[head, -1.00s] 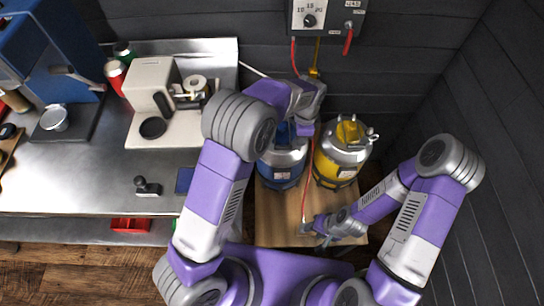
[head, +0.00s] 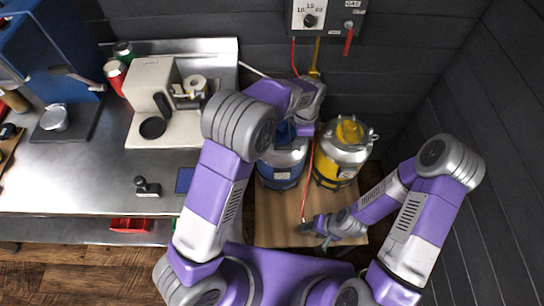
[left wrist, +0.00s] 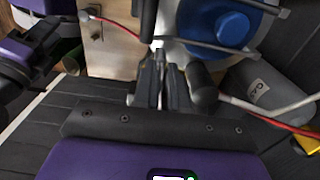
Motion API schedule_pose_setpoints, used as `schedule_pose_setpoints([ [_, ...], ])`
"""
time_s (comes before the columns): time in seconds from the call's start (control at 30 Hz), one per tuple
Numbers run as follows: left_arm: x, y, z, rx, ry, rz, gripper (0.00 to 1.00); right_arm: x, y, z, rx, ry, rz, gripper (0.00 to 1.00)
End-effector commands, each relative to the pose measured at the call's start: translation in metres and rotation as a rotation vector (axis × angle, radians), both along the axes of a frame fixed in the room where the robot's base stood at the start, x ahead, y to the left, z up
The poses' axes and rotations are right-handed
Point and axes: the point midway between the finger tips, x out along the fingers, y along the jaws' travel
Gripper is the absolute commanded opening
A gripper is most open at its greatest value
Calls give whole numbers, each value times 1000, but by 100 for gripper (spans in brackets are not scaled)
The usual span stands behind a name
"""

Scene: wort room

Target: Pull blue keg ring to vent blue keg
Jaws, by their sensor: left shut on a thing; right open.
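The blue keg (head: 281,174) stands upright on the wooden board, partly covered by my left arm. Its blue top (left wrist: 222,27) shows in the left wrist view. My left gripper (head: 304,129) is over the keg's top, on its right side. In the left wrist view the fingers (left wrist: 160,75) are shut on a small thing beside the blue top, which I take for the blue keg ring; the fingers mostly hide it. My right gripper (head: 314,227) is open, low over the front of the board, near the lower end of a red hose (head: 306,190).
A yellow keg (head: 341,158) stands close to the right of the blue keg. A panel with a dial (head: 316,17) hangs on the wall behind, with a red and a yellow line. The wooden board (head: 270,225) has bare room in front. A steel counter (head: 85,185) is at left.

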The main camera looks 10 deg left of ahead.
Motion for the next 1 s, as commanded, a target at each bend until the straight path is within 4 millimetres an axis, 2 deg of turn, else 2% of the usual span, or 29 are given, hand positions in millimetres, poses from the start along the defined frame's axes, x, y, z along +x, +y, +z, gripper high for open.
schedule_pose_setpoints([
  [0.53, 0, 0, 0, 0, 0, 0, 0, 0, 0, 0, 0, 0, 0, 43],
  [1.0, 0, 0, 12, 1, 0, 1, 0, 0, 0, 11, 0, 0, 0, 43],
])
